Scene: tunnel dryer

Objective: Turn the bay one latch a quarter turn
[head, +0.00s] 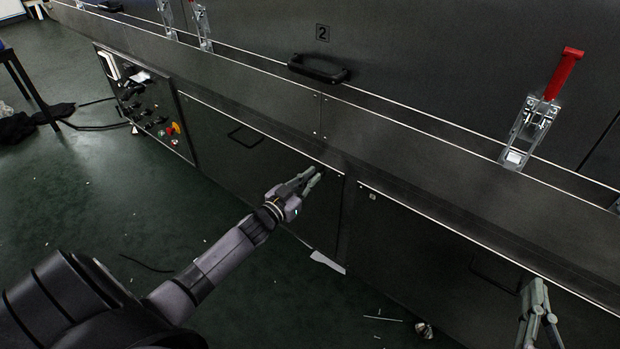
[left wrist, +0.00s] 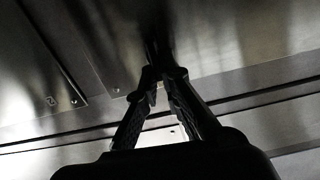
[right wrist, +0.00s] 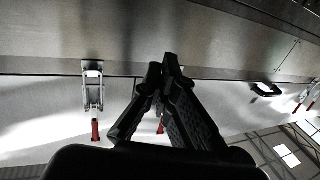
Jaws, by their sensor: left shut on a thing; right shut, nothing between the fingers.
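My left gripper (head: 318,176) reaches the upper right part of a dark lower panel (head: 250,165) in the head view. Its fingertips also meet in the left wrist view (left wrist: 160,72). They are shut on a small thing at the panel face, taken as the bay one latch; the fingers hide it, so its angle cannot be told. A similar small square fitting (head: 373,196) shows at the corner of the neighbouring panel (head: 420,250). My right gripper (head: 540,290) is shut and empty in front of the machine at the lower right; it also shows in the right wrist view (right wrist: 165,75).
A red-handled toggle clamp (head: 530,125) stands on the ledge at the right. A black handle (head: 318,69) sits below the plate marked 2 (head: 322,32). A control box (head: 150,100) is at the left. White scraps (head: 327,262) lie on the green floor.

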